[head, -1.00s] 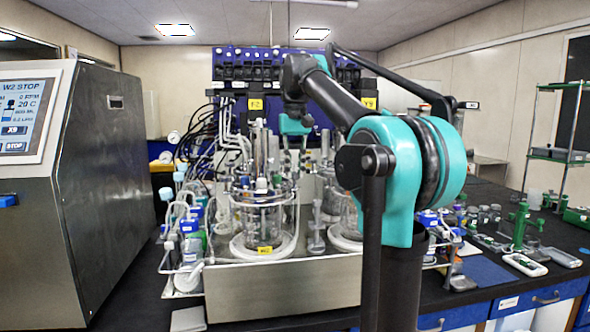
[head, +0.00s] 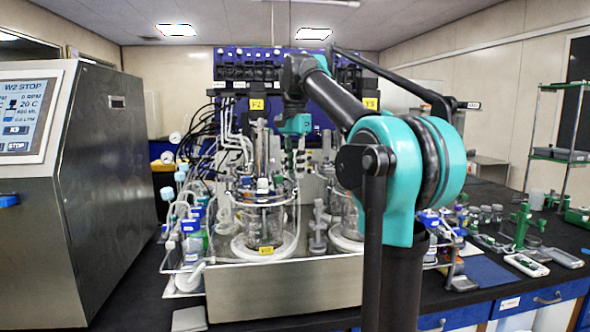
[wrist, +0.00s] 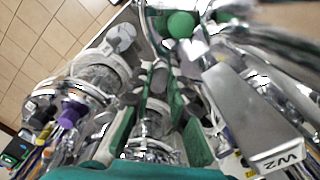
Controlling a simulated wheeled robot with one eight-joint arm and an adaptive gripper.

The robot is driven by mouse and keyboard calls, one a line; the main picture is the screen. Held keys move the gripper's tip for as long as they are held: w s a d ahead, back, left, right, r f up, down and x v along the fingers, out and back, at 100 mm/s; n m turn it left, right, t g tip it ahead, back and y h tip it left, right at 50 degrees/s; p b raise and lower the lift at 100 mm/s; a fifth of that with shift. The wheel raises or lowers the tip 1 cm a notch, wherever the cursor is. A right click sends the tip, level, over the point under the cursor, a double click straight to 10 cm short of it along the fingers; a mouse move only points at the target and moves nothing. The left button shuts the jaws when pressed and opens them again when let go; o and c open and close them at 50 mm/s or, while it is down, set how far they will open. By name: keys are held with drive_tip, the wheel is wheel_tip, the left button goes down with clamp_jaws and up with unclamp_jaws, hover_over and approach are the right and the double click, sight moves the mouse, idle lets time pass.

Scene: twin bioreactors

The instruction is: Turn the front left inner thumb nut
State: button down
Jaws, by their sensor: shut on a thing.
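My gripper (wrist: 162,78) reaches down among the fittings at the top of the bioreactors, its dark and green fingers close together at the tips. It is shut on a small grey part between the fingertips, which appears to be a thumb nut, mostly hidden by the fingers. Which nut it is cannot be told from the markings. In the head view my gripper (head: 294,150) points down behind and right of the front left glass vessel (head: 264,218); its tips blend into the fittings there.
A grey block marked W2 (wrist: 250,115) stands close to the right of my fingers in the wrist view. A green ball (wrist: 181,24) lies beyond the tips. Metal fittings and tubes crowd both sides. A large steel cabinet (head: 110,170) stands at the left.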

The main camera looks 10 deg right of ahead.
drive_tip(key=shift+m, duration=1.3)
drive_tip(key=c, duration=1.4)
unclamp_jaws()
drive_tip(key=shift+c, duration=0.2)
wheel_tip(320, 180, up, 12)
